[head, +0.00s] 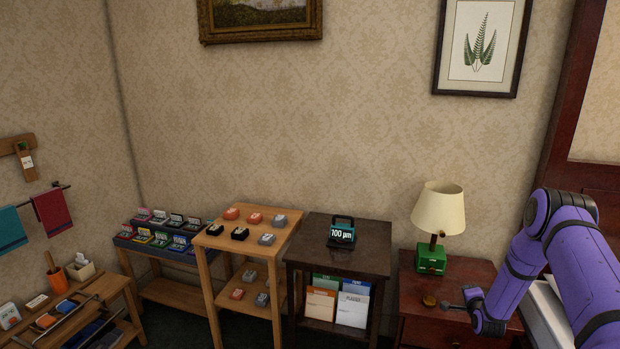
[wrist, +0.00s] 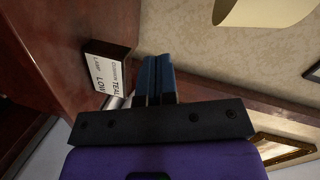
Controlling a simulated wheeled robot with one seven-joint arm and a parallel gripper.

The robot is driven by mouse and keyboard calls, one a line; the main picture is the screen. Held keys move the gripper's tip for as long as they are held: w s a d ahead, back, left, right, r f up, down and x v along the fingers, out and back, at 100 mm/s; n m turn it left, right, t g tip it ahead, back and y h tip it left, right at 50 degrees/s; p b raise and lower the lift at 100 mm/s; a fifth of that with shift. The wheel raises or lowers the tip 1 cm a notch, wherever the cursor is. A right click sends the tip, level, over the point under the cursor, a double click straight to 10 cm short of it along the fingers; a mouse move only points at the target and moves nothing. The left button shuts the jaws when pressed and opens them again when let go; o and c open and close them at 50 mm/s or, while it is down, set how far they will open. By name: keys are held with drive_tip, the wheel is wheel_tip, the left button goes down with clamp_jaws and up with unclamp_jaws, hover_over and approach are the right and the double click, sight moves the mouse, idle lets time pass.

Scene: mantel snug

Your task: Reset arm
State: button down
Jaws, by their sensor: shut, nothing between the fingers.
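My purple arm reaches in from the right in the head view. My gripper (head: 447,305) is low over the reddish-brown cabinet (head: 480,272), close to a small brass-coloured round thing (head: 430,300). I cannot tell whether they touch. In the wrist view my gripper's two dark blue fingers (wrist: 155,70) are together with nothing between them. A small dark block with a white label (wrist: 108,74) reading "CUSHION TEAL" and "LAMP LOW" is just left of the fingers there.
A lamp with a green base (head: 431,261) and cream shade (head: 438,207) stands on the cabinet beside my arm. A dark table (head: 365,240) with a teal-faced "100 µm" device (head: 342,234) is to the left. Shelves of small boxes stand further left.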

drive_tip(key=w+a+r+n+g+y, duration=0.1)
drive_tip(key=a+r+n, duration=0.1)
drive_tip(key=r, duration=0.9)
drive_tip(key=w+a+r+n+g, duration=0.1)
drive_tip(key=a+r+n, duration=0.15)
drive_tip(key=r, duration=0.75)
drive_tip(key=s+a+r+n+g, duration=0.15)
drive_tip(key=s+a+r, duration=0.3)
drive_tip(key=r, duration=0.55)
drive_tip(key=s+a+r+n+g, duration=0.1)
drive_tip(key=s+a+r+n, duration=0.15)
drive_tip(key=s+r, duration=0.45)
drive_tip(key=s+a+r+n+g+y, duration=0.1)
drive_tip(key=s+a+r+n, duration=0.1)
drive_tip(key=s+a+r, duration=0.4)
drive_tip(key=s+a+r+n+g, duration=0.2)
drive_tip(key=s+r, duration=0.5)
drive_tip(key=s, duration=0.3)
drive_tip(key=s+a+n+g, duration=0.1)
drive_tip(key=s+a+n, duration=0.1)
drive_tip(key=s, duration=1)
drive_tip(key=s+a+r+n+g+y, duration=0.1)
drive_tip(key=s+a+n, duration=0.1)
drive_tip(key=s, duration=1)
drive_tip(key=shift+a+g, duration=0.3)
drive_tip(key=shift+g, duration=0.05)
drive_tip(key=shift+s, duration=0.1)
